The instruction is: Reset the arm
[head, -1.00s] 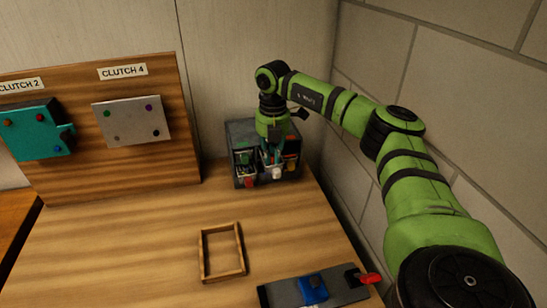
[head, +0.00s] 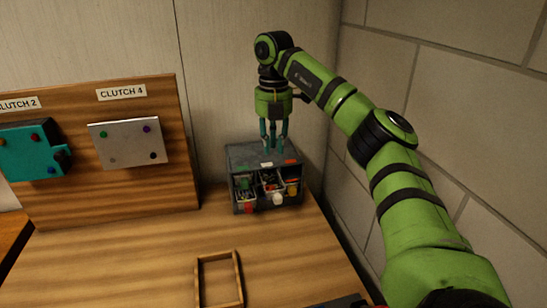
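My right arm comes in from the right and bends down at the wrist. Its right gripper (head: 273,140) points down, with teal fingers over the top of a dark organizer box (head: 240,158) at the back of the table. The fingers look spread apart, with no object visible between them. Whether the fingertips touch the box top is hard to tell. My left gripper is out of view.
The organizer has compartments of small parts with red, white and yellow pieces in front. A wooden board (head: 120,190) with a teal block (head: 35,150) and a metal plate (head: 127,143) stands left. A wooden frame (head: 218,258) lies on the table (head: 110,265). A block wall is close on the right.

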